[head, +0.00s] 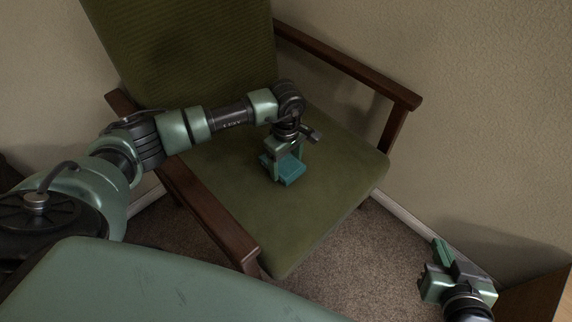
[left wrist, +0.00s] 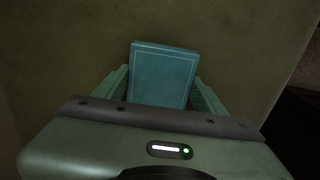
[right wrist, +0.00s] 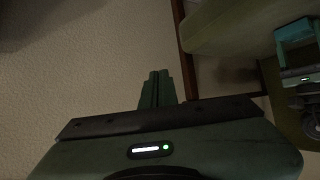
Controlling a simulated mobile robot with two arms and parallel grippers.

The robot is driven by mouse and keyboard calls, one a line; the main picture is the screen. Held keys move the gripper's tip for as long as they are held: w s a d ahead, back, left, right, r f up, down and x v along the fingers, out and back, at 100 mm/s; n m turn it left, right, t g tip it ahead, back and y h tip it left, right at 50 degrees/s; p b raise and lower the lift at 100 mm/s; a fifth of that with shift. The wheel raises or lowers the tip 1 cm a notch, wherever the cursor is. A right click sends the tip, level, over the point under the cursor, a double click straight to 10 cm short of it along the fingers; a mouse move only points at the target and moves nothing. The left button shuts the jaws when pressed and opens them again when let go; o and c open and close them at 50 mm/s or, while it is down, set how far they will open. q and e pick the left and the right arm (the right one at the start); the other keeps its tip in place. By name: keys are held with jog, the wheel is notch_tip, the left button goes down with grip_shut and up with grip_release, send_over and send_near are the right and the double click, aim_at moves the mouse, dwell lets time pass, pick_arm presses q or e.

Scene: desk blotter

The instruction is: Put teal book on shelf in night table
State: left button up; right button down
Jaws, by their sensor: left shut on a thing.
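The teal book (head: 291,171) is on the green seat of an armchair in the head view. My left gripper (head: 284,168) points down at it and is shut on it. In the left wrist view the teal book (left wrist: 162,75) lies between the two fingers (left wrist: 163,92), its far end sticking out past them. My right gripper (head: 441,252) is away from the chair at the lower right of the head view. Its fingers (right wrist: 158,88) are together and empty in the right wrist view. The night table and its shelf cannot be made out for certain.
The armchair (head: 320,190) has wooden armrests, one (head: 210,215) close under my left arm, the other (head: 345,62) by the wall. A brown wooden edge (head: 540,295) shows at the lower right. Carpet (head: 360,260) lies between chair and right gripper.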

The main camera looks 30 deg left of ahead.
pick_arm(q)
jog(key=shift+f, duration=0.15)
jog(key=shift+f, duration=0.15)
jog(key=o, duration=1.5)
